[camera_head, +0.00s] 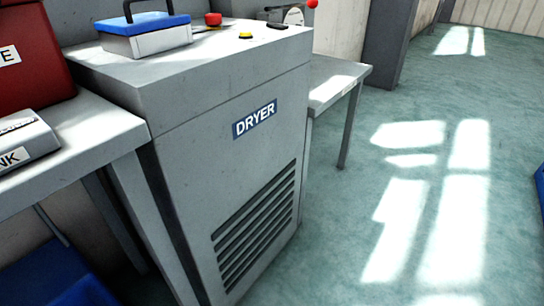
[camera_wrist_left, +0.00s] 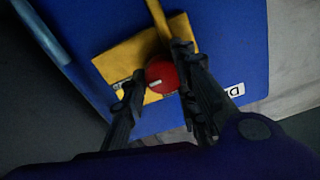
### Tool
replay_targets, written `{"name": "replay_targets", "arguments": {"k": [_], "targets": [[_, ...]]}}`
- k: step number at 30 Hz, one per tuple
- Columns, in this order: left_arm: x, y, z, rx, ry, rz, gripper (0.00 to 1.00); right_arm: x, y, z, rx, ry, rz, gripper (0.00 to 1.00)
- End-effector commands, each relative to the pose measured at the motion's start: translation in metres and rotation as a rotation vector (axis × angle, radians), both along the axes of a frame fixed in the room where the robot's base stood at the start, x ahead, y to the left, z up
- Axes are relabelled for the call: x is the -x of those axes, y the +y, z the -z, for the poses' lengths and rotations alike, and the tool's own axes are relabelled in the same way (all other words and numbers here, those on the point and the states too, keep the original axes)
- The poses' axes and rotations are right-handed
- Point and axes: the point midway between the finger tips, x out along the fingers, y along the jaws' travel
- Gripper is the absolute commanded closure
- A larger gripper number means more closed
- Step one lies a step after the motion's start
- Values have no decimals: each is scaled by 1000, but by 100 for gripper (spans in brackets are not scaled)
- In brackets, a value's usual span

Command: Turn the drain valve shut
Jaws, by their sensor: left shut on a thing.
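In the left wrist view a round red knob (camera_wrist_left: 161,76) with a small white mark sits on a yellow plate (camera_wrist_left: 108,63) on a blue panel; it appears to be the drain valve. A yellow strip or pipe (camera_wrist_left: 157,17) runs up from the plate. My left gripper (camera_wrist_left: 161,70) has one finger on each side of the knob and is shut on it. A white label on the plate is partly hidden by the left finger. The head view shows neither the valve nor any gripper. My right gripper is not in view.
The head view shows a grey cabinet labelled DRYER (camera_head: 255,119), with a blue-lidded box (camera_head: 145,36), a red knob (camera_head: 213,19) and a yellow button (camera_head: 246,35) on top. A red case (camera_head: 35,60) stands on the left bench. Open green floor (camera_head: 350,210) lies to the right.

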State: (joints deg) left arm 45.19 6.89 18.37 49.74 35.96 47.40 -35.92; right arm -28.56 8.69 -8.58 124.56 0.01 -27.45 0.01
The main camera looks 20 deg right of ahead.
Motion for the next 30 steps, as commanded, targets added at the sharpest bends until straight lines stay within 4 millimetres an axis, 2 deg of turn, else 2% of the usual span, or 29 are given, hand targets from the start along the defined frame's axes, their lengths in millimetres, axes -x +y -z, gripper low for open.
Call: {"name": "replay_targets", "arguments": {"k": [1,2,4,5,20,23,26,30], "targets": [[-7,-11,0,5,0,19,99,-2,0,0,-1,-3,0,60],[-7,-11,0,6,0,19,70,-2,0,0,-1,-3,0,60],[-7,-10,0,6,1,19,61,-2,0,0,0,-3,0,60],[-6,-10,0,6,0,18,60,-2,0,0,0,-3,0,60],[-3,-4,-1,2,-1,8,60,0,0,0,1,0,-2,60],[-2,-4,-1,6,-4,8,60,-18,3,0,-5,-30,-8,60],[-2,-3,0,42,-25,7,60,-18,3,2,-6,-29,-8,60],[-2,-3,-1,178,-109,10,60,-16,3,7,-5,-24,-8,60]]}}
